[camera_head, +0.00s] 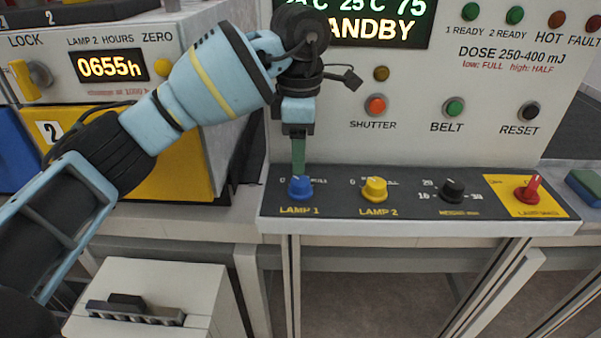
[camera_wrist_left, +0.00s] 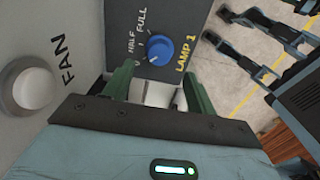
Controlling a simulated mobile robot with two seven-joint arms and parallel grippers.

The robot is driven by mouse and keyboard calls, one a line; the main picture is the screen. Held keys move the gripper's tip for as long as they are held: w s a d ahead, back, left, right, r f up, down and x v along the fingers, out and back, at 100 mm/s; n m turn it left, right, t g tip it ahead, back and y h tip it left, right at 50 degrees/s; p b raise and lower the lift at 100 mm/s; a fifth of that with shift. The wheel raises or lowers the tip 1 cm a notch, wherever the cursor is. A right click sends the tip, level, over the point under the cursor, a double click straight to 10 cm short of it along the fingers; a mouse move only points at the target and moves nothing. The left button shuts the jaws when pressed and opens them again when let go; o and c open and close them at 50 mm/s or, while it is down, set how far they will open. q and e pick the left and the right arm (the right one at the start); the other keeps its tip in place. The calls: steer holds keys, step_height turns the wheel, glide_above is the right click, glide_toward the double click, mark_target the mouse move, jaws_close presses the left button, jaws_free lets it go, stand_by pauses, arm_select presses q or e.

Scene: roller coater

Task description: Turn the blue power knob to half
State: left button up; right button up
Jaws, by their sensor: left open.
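The blue LAMP 1 knob (camera_head: 300,188) is on the dark sloping panel strip, leftmost in its row. In the left wrist view the blue knob (camera_wrist_left: 160,50) has the words HALF and FULL printed beside it. I cannot tell its pointer direction surely. My left gripper (camera_head: 298,165) points down just above and behind the knob. In the left wrist view its two green fingers (camera_wrist_left: 160,82) are apart, with the knob beyond their tips and nothing held. Whether a finger touches the knob is unclear. My right gripper is not in view.
A yellow LAMP 2 knob (camera_head: 374,189), a black knob (camera_head: 452,191) and a red switch (camera_head: 528,188) sit to the right on the strip. SHUTTER (camera_head: 376,105), BELT (camera_head: 454,107) and RESET (camera_head: 529,111) buttons are above. A round FAN button (camera_wrist_left: 34,88) is near the gripper.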

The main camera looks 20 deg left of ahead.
mark_target(300, 180)
arm_select(q)
step_height(300, 180, down, 5)
steer(key=shift+r, duration=0.1)
steer(key=shift+w+f, duration=0.1)
steer(key=shift+f, duration=0.5)
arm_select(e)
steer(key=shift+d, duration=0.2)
arm_select(q)
steer(key=c, duration=1)
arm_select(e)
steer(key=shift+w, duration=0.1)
